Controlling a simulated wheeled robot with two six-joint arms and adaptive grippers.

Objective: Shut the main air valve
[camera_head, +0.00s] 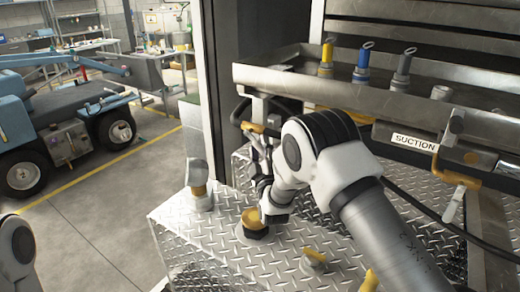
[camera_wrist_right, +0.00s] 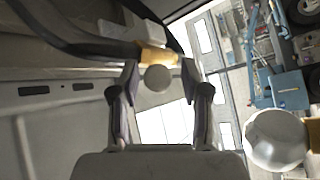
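A small yellow valve handle (camera_head: 252,127) sits under the left end of the metal tray, beside a black hose. I cannot read a label on it, so I cannot confirm it is the main air valve. My right gripper (camera_head: 257,150) is just below it in the head view. In the right wrist view, the fingers of my right gripper (camera_wrist_right: 160,78) stand apart. A yellow piece (camera_wrist_right: 155,58) with a round grey end lies between or just beyond the fingertips; I cannot tell if they touch it. My left gripper is out of view.
The metal tray (camera_head: 290,82) above holds blue, yellow and grey nozzles. Open floor lies left.

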